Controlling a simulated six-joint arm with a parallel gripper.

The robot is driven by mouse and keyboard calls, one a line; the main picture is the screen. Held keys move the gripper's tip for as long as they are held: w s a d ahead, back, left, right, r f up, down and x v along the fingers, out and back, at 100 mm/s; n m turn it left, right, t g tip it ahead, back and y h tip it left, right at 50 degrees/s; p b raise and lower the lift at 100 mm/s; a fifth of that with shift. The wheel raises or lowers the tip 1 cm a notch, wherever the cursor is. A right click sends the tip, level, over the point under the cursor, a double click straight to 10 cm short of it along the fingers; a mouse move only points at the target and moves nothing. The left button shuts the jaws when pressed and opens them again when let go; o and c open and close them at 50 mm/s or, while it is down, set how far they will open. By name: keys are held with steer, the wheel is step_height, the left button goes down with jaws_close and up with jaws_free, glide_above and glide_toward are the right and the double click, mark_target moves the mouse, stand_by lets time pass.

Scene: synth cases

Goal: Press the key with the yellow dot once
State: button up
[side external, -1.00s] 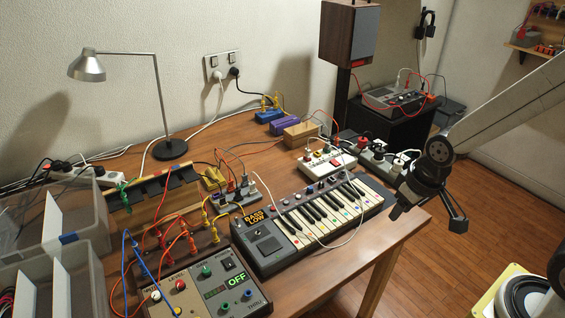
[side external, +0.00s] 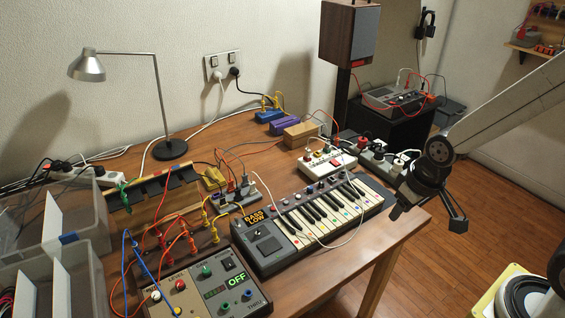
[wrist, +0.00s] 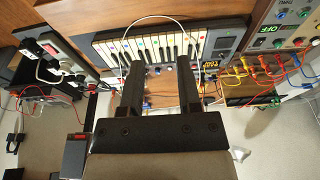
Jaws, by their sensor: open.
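The small keyboard (side external: 262,247) lies near the table's right front edge, its cream keys marked with small coloured dots. It also shows at the top of the wrist view (wrist: 225,42), where my fingers cover part of it.
A white cable (side external: 357,222) loops across the keys. A box with an OFF display (side external: 207,282) stands left of the keyboard, with patch cables behind. A white device (side external: 327,162) and a power strip (side external: 375,157) lie behind.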

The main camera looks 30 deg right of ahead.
stand_by(0.3)
jaws_close()
stand_by(1.6)
